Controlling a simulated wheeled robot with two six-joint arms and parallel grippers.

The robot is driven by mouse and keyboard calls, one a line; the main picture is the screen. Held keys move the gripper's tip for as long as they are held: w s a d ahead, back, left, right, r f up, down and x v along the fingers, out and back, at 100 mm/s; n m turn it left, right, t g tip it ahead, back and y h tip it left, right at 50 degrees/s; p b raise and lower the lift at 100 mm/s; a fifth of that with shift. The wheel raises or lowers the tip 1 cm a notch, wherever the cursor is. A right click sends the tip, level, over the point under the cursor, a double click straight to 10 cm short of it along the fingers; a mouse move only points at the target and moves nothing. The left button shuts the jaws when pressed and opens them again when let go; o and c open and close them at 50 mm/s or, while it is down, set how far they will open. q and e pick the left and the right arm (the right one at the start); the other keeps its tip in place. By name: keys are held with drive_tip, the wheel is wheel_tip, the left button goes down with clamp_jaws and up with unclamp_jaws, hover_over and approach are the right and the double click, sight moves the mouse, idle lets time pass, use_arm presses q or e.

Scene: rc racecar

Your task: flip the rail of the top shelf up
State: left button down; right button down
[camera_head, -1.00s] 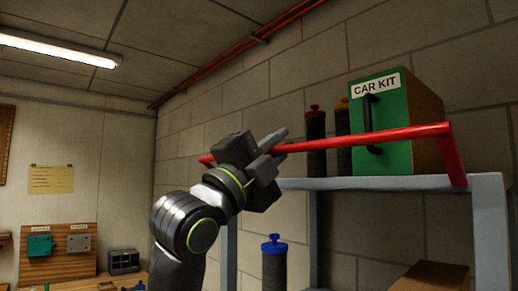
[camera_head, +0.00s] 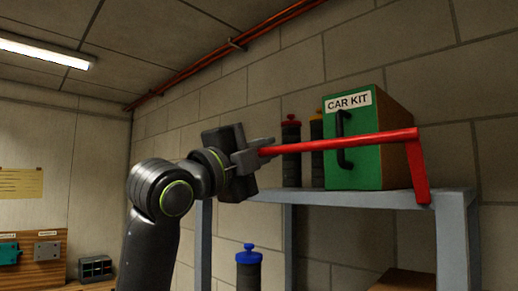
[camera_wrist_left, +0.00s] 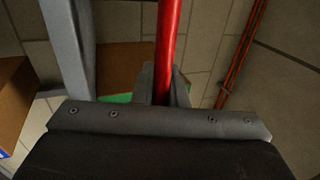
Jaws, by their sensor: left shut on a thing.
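The red rail (camera_head: 350,142) runs across the front of the top shelf (camera_head: 390,198), above its board. Its right end bends down to the shelf's right corner. My left gripper (camera_head: 260,150) is shut on the rail near its left end, which the gripper hides. In the left wrist view the rail (camera_wrist_left: 168,40) passes between the fingers (camera_wrist_left: 162,88). My right gripper is not in view.
A green box labelled CAR KIT (camera_head: 350,120) stands on the shelf behind the rail, with dark bottles (camera_head: 291,150) to its left. A blue-capped bottle (camera_head: 249,268) and a brown box (camera_head: 402,282) are lower down. An orange pipe (camera_head: 235,44) runs along the wall's top.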

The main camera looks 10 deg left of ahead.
use_arm(q)
drive_tip(key=shift+w+f, duration=0.2)
drive_tip(key=shift+f, duration=0.15)
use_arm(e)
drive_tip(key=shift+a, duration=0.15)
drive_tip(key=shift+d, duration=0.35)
use_arm(q)
drive_tip(key=c, duration=1.7)
unclamp_jaws()
drive_tip(key=shift+d, duration=0.15)
drive_tip(key=shift+o, duration=1.2)
drive_tip(key=shift+w+d, duration=0.2)
drive_tip(key=shift+w, duration=0.05)
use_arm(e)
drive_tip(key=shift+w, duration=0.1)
use_arm(q)
drive_tip(key=shift+a, duration=0.1)
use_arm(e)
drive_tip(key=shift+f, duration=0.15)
